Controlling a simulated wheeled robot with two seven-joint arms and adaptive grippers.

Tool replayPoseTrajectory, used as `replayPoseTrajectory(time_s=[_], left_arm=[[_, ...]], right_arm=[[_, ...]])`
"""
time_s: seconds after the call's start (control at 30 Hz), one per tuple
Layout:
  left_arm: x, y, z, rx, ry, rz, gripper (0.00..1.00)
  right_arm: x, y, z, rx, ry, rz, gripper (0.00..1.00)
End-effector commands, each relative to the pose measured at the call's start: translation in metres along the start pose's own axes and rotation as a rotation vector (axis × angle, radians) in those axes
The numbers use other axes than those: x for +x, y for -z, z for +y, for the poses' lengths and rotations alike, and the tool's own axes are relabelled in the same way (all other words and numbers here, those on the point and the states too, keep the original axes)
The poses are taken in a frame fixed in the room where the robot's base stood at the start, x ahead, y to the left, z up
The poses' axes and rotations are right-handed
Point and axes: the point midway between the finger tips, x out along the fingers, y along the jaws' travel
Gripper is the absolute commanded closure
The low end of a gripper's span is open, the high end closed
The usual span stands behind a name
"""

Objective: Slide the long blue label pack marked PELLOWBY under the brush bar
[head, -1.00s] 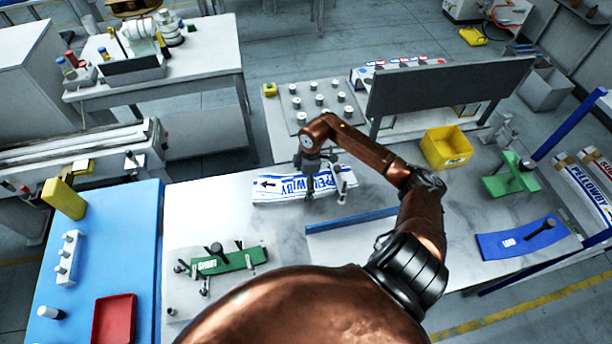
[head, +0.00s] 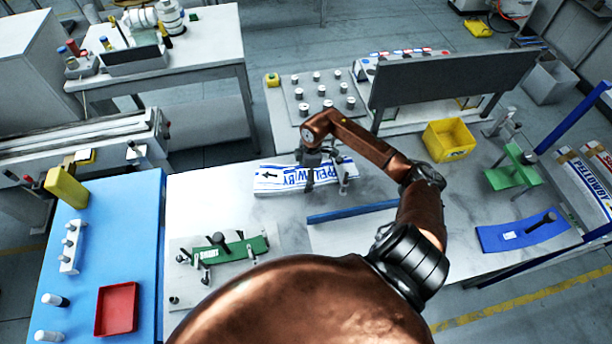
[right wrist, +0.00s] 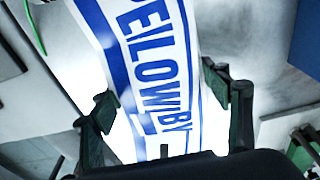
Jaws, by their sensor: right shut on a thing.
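The PELLOWBY label pack (head: 268,182) is white with blue lettering, blue stripes and a black arrow. It lies across the bench left of centre. My right gripper (head: 318,172) reaches down over its right part. Small metal posts (head: 343,182) stand at the pack's right end, partly behind my gripper. I cannot tell the brush bar for sure. My left gripper is out of view.
A low blue bar (head: 350,214) lies in front of the pack. A dark upright panel (head: 450,85) and a yellow bin (head: 448,141) stand behind and right. A green pack (head: 230,254) sits in a fixture at front left. More packs (head: 580,187) are at far right.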

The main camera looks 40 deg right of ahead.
Motion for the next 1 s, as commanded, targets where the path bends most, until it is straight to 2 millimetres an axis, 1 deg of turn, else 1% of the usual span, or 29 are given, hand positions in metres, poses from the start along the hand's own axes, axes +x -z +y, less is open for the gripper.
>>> replayPoseTrajectory(time_s=[0.03,0.07,0.53,0.7,0.87,0.9,1.0], left_arm=[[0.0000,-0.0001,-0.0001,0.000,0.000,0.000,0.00],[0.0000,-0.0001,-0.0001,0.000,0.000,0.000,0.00],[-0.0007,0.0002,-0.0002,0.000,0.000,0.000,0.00],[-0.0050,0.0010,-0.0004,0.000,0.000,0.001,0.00],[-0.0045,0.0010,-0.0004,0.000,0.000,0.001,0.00],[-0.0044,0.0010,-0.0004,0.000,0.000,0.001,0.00],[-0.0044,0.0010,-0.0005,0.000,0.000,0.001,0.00]], right_arm=[[0.0001,0.0000,-0.0004,0.000,0.001,0.000,0.48],[0.0001,0.0000,-0.0004,0.000,0.001,0.000,0.50],[-0.0011,0.0006,-0.0001,0.000,0.000,0.002,0.82],[-0.0018,0.0031,0.0000,0.000,0.000,0.002,0.82],[-0.0007,0.0034,0.0002,0.000,-0.001,0.002,0.82],[-0.0006,0.0033,0.0002,0.000,-0.001,0.002,0.30],[-0.0004,0.0032,0.0001,0.000,-0.001,0.002,0.23]])
